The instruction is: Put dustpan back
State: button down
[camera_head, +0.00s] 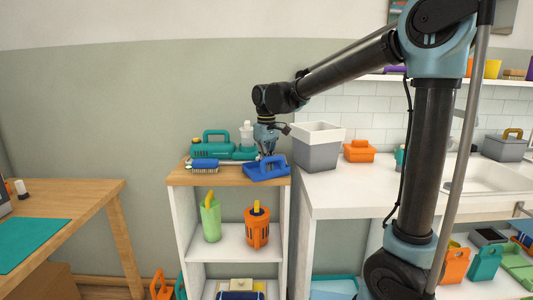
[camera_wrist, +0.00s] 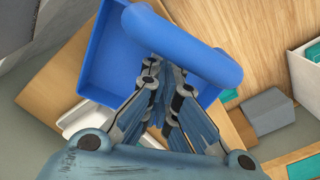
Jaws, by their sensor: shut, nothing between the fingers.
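The blue dustpan (camera_head: 268,170) lies on the wooden top of the small white shelf unit (camera_head: 180,177), near its right front corner. In the wrist view the dustpan's tray (camera_wrist: 104,62) is at upper left and its thick rounded handle crosses the top middle. My gripper (camera_head: 267,154) points down just above the dustpan. In the wrist view my gripper (camera_wrist: 165,75) is shut and empty, with its fingertips close to the handle. I cannot tell whether they touch it. The fingers hide part of the dustpan.
A blue brush (camera_head: 204,166) and a green tool (camera_head: 220,147) lie left of the dustpan. A grey bin (camera_head: 317,150) and an orange container (camera_head: 360,151) stand on the white counter at right. A wooden desk (camera_head: 100,200) is at left.

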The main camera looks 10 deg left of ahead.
aim_at(255, 168)
jog(key=shift+w+a+f, duration=0.2)
jog(key=shift+w+a, duration=0.35)
jog(key=shift+a, duration=0.3)
jog(key=shift+w+a+f, duration=0.15)
jog(key=shift+w+a, duration=0.4)
jog(key=shift+a, duration=0.25)
jog(key=shift+w+a, duration=0.45)
jog(key=shift+a, duration=0.15)
jog(key=shift+w+a, duration=0.4)
jog(key=shift+a, duration=0.2)
